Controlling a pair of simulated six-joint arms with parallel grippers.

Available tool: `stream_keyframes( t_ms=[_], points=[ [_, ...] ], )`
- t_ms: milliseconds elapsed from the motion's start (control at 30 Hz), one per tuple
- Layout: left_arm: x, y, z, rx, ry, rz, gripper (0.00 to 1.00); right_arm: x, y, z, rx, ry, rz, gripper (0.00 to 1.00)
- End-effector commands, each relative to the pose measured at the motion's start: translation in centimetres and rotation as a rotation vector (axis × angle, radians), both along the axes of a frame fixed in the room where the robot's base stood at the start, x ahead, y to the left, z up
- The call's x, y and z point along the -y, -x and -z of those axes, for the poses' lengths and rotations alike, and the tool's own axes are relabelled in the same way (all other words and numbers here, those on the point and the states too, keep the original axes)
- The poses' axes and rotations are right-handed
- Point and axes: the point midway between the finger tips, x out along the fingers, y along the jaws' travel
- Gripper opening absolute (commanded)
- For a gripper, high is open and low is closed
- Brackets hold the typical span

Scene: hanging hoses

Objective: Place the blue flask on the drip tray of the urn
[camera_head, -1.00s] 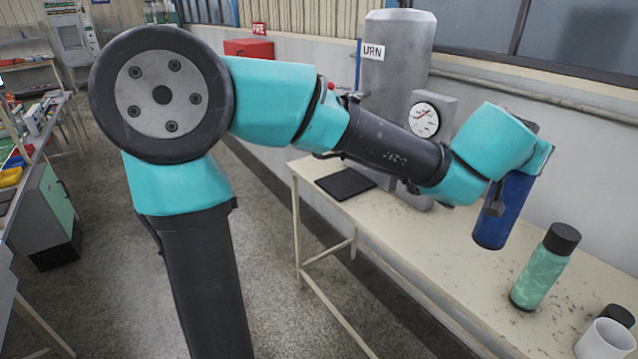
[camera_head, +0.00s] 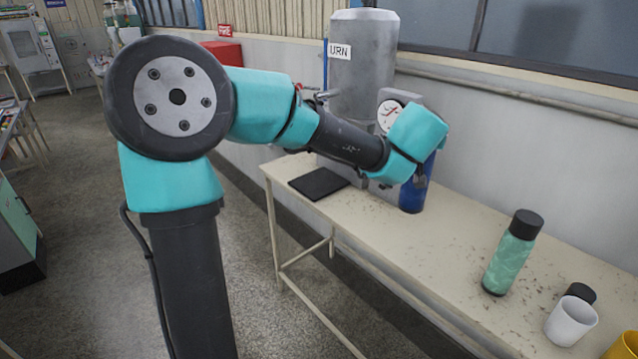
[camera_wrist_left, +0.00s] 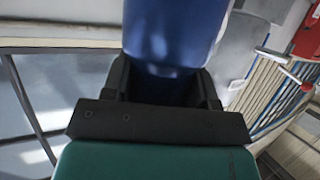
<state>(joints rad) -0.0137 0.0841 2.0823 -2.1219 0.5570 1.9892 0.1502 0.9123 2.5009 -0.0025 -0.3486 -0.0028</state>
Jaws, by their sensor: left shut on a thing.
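The blue flask (camera_head: 412,196) is held by my left gripper (camera_head: 420,180), to the right of the urn. In the left wrist view the dark fingers of the gripper (camera_wrist_left: 165,82) close on both sides of the flask (camera_wrist_left: 172,35). My arm hides the flask's upper part in the head view; I cannot tell whether its base touches the table. The grey metal urn (camera_head: 362,65), labelled URN, stands at the back of the table. The flat black drip tray (camera_head: 318,183) lies bare in front of it, left of the flask. My right gripper is not in view.
A green flask with a black lid (camera_head: 511,255) stands on the table (camera_head: 440,240) to the right. A white cup (camera_head: 571,322), a dark round object (camera_head: 581,293) and a yellow object (camera_head: 622,347) are near the right edge. The table between flask and green flask is clear.

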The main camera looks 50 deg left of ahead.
Motion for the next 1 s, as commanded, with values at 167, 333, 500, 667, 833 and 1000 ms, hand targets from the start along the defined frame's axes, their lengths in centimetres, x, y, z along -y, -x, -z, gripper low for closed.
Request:
stream_keyframes(
  t_ms=[167, 333, 500, 667, 833, 1000],
  points=[
    [-9.1, -1.0, 2.7, -0.003, -0.002, -0.224, 0.0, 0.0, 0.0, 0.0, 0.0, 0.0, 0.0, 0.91],
    [-17.4, -0.4, 5.2, -0.001, -0.002, -0.428, 0.0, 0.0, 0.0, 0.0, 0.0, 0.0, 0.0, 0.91],
    [-25.1, 1.3, 7.7, -0.001, -0.003, -0.619, 0.0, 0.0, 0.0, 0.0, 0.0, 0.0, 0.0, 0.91],
    [-30.0, 3.0, 9.1, 0.001, -0.004, -0.742, 0.0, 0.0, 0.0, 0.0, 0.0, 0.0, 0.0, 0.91],
    [-31.7, 3.8, 9.7, 0.002, -0.002, -0.787, 0.0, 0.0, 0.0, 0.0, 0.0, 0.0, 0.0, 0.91],
    [-31.7, 3.8, 9.7, 0.003, -0.002, -0.789, 0.0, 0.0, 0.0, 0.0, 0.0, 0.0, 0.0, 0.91]
  ],
)
